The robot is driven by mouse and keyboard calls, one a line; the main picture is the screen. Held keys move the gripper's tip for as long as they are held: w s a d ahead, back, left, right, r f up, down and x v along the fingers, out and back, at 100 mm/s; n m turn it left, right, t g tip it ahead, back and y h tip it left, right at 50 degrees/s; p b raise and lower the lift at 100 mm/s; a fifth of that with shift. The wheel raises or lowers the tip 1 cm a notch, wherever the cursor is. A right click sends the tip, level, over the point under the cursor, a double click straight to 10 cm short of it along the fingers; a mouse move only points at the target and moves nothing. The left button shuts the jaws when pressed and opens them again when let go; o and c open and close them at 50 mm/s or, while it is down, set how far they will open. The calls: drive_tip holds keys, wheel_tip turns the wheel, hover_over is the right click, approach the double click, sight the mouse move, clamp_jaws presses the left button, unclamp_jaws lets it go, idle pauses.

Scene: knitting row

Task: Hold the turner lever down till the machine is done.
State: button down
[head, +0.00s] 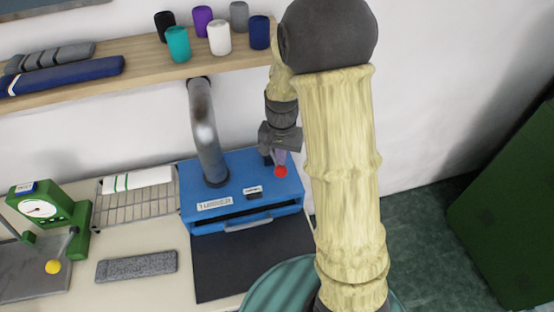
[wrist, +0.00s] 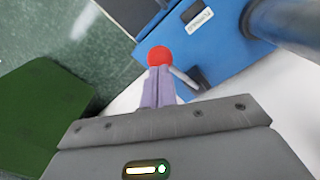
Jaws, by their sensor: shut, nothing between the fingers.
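The turner is a blue machine (head: 240,185) on the bench, with a white name label and a grey front handle. Its lever ends in a red ball knob (head: 281,171) at the machine's right side. In the wrist view the red knob (wrist: 159,56) shows just beyond my fingertips, with the thin grey lever rod (wrist: 185,77) running to the blue body. My gripper (head: 280,157) points down over the knob, its fingers shut with nothing between them. The fingertips (wrist: 158,72) overlap the knob in view; I cannot tell whether they press on it. The lever's exact angle is unclear.
A thick grey pipe (head: 204,130) rises from the machine's top. A wooden shelf (head: 140,63) with yarn cones hangs above. A wire rack (head: 130,208), a green gauge device (head: 45,210) and a grey knitted strip (head: 137,266) stand left. A dark mat (head: 240,268) lies in front.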

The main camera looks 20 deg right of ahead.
sight(281, 168)
drive_tip(key=c, duration=1.8)
unclamp_jaws()
drive_tip(key=shift+o, duration=0.2)
drive_tip(key=shift+f+b, duration=1.35)
drive_tip(key=shift+f, duration=0.75)
drive_tip(key=shift+s+f+b, duration=0.15)
drive_tip(key=shift+f+b, duration=0.5)
drive_tip(key=shift+f, duration=0.2)
drive_tip(key=shift+s+f+b, duration=0.15)
drive_tip(key=shift+f+b, duration=0.45)
drive_tip(key=shift+f, duration=0.25)
drive_tip(key=shift+r, duration=0.2)
